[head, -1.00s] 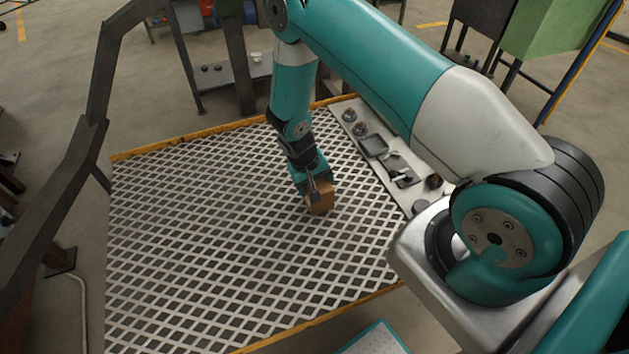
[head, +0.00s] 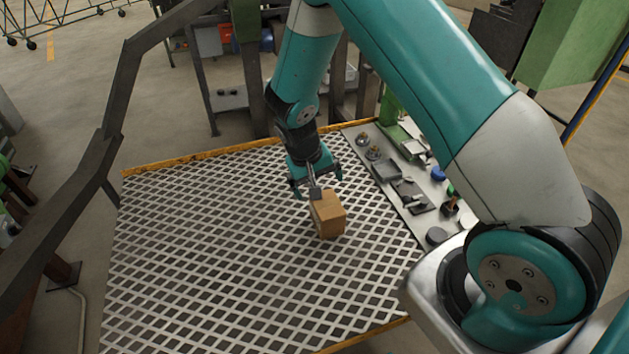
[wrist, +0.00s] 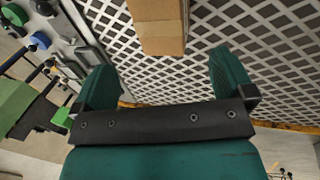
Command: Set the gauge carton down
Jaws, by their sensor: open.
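The gauge carton (head: 331,214) is a small brown cardboard box. It stands on the white mesh platform (head: 230,260), right of its middle, in the head view. In the wrist view the carton (wrist: 158,25) shows at the top centre, beyond the fingers. My gripper (head: 314,180) is open, just behind and above the carton in the head view. In the wrist view my gripper's two teal fingers (wrist: 165,82) are wide apart with nothing between them. The carton's underside is hidden.
A pale shelf (head: 405,190) with several small tools and parts runs along the platform's right side. A dark railing (head: 75,190) borders the left. The mesh left of and in front of the carton is clear. A green cabinet (head: 560,45) stands at the back right.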

